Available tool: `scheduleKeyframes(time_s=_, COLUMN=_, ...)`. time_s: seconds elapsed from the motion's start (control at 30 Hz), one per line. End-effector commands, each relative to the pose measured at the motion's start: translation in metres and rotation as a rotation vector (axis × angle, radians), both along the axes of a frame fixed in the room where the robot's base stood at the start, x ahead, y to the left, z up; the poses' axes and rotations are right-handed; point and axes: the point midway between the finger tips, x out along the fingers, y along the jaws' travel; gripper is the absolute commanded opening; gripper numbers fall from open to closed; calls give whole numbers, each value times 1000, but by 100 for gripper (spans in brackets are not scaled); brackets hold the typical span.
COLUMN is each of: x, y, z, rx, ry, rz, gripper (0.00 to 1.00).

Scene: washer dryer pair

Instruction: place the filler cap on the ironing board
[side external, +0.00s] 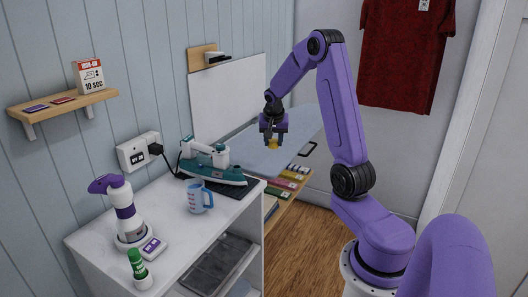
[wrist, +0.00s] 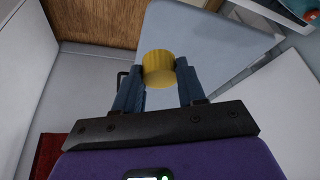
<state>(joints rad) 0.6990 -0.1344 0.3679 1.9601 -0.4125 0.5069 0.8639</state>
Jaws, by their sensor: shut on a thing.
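The filler cap (wrist: 158,68) is a small yellow ridged cylinder. My gripper (wrist: 158,78) is shut on it, one finger on each side, in the wrist view. In the side external view my gripper (side external: 273,131) points down with the yellow cap (side external: 273,143) at its fingertips. The ironing board (side external: 262,160) has a pale blue-grey cover and lies behind and below the gripper. It also shows in the wrist view (wrist: 205,38), beyond the cap. The cap appears held above the board; the exact height is hard to tell.
A red shirt (side external: 405,50) hangs behind.

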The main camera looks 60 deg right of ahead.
Motion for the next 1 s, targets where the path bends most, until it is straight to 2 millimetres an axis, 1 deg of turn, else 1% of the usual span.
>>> scheduleKeyframes(time_s=0.1, x=18, y=-13, z=-11, rx=1, ry=2, rz=0, gripper=3)
scheduleKeyframes(time_s=0.33, x=49, y=-38, z=-30, rx=1, ry=2, rz=0, gripper=3)
scheduleKeyframes(time_s=0.5, x=64, y=-50, z=-56, rx=2, ry=2, rz=0, gripper=3)
scheduleKeyframes(time_s=0.6, x=72, y=-56, z=-68, rx=1, ry=2, rz=1, gripper=3)
scheduleKeyframes(time_s=0.7, x=77, y=-60, z=-75, rx=1, ry=0, rz=0, gripper=3)
scheduleKeyframes(time_s=0.93, x=83, y=-65, z=-83, rx=0, ry=0, rz=-1, gripper=3)
scheduleKeyframes(time_s=1.0, x=85, y=-67, z=-89, rx=1, ry=2, rz=0, gripper=3)
